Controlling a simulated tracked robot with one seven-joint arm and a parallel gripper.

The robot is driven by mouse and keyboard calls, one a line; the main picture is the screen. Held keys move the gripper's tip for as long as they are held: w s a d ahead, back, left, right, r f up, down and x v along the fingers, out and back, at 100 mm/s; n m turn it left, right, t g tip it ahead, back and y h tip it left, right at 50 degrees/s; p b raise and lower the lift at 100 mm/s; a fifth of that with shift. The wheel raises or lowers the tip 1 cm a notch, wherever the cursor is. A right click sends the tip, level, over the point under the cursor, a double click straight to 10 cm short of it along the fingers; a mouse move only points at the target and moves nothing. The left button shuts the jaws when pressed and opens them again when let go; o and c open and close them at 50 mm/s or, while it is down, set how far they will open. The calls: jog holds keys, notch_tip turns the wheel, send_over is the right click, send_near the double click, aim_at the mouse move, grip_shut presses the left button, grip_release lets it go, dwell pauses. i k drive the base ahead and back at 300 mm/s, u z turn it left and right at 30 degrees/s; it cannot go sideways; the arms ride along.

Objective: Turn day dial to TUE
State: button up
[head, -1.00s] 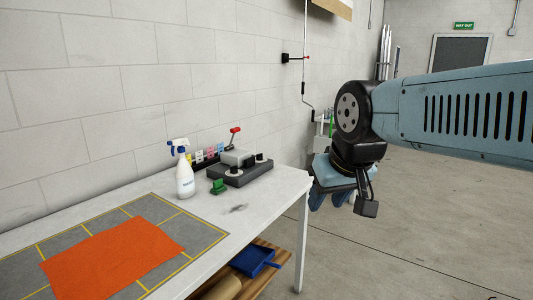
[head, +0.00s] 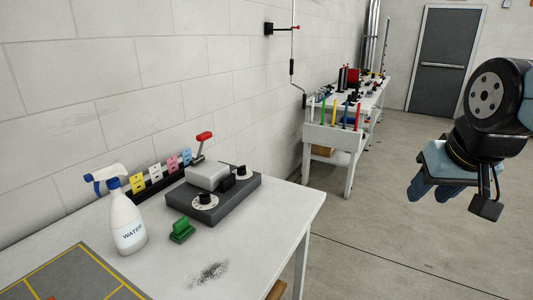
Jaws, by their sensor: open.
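Two black-knobbed dials with white faces sit on a dark grey control box on the white table. The nearer dial (head: 205,200) is at the box's front. The farther dial (head: 241,173) is at its right end. The lettering on both is too small to read, so I cannot tell which is the day dial or where it points. The box (head: 222,209) also carries a light grey block and a red-handled lever (head: 203,139) stands behind it. My gripper (head: 430,194) is open and empty, hanging over the floor well to the right of the table.
A white spray bottle (head: 126,222) marked WATER stands left of the box. A green block (head: 181,230) lies in front of it. Coloured tags (head: 155,172) line the wall. A dark smudge (head: 210,273) marks the table (head: 290,219). Open floor lies to the right; another bench (head: 333,137) stands farther back.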

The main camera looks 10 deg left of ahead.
aim_at(242, 169)
jog(key=u, duration=0.25)
jog(key=i, duration=1)
jog(key=u, duration=0.7)
jog(key=k, duration=0.75)
jog(key=u, duration=0.2)
jog(key=i, duration=0.8)
jog(key=z, duration=0.05)
